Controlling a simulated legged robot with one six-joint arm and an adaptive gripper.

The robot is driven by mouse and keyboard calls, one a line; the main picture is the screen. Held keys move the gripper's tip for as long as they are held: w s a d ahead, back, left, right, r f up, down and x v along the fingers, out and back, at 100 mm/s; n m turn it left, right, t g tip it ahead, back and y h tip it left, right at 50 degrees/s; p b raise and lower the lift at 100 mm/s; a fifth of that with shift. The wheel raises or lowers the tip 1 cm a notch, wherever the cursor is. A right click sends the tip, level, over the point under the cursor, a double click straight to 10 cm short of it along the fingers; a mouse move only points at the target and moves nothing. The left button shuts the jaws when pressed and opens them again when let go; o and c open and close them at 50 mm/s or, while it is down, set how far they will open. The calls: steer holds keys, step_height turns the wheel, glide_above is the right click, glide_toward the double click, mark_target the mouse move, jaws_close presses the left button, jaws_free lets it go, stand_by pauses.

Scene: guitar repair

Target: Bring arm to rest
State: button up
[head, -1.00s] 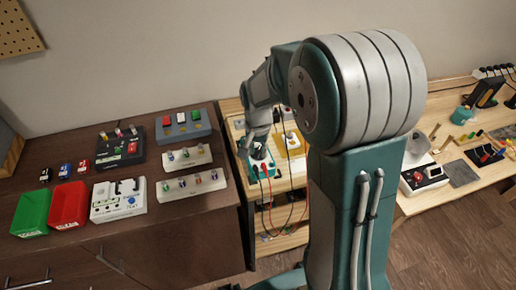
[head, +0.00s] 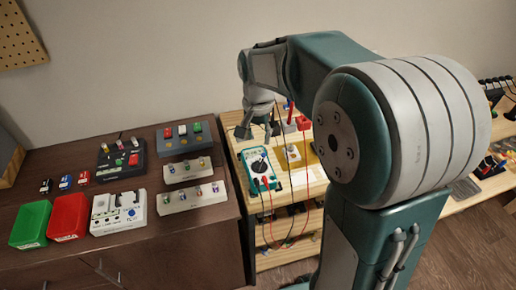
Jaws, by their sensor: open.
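My gripper (head: 259,127) hangs at the end of my raised arm, above the back of the light wooden bench. It is open, with its fingers pointing down, and I see nothing between them. A teal and white multimeter (head: 259,168) lies on the bench just in front of and below the gripper, apart from it. My large shoulder and upper arm cover much of the bench's right side.
A dark cabinet (head: 130,262) at left bears a green bin (head: 31,224), a red bin (head: 68,217), a white device (head: 118,212) and racks of small parts (head: 192,196). Cables (head: 291,215) hang off the bench front. Another worktable (head: 478,187) stands at right, partly hidden.

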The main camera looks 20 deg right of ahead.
steer(key=shift+r, duration=0.7)
steer(key=s+r+n+t, duration=0.2)
steer(key=s+n, duration=0.1)
steer(key=s, duration=0.7)
steer(key=s+r+n+t, duration=0.3)
steer(key=s+n, duration=0.1)
steer(key=s, duration=0.6)
steer(key=shift+t, duration=0.3)
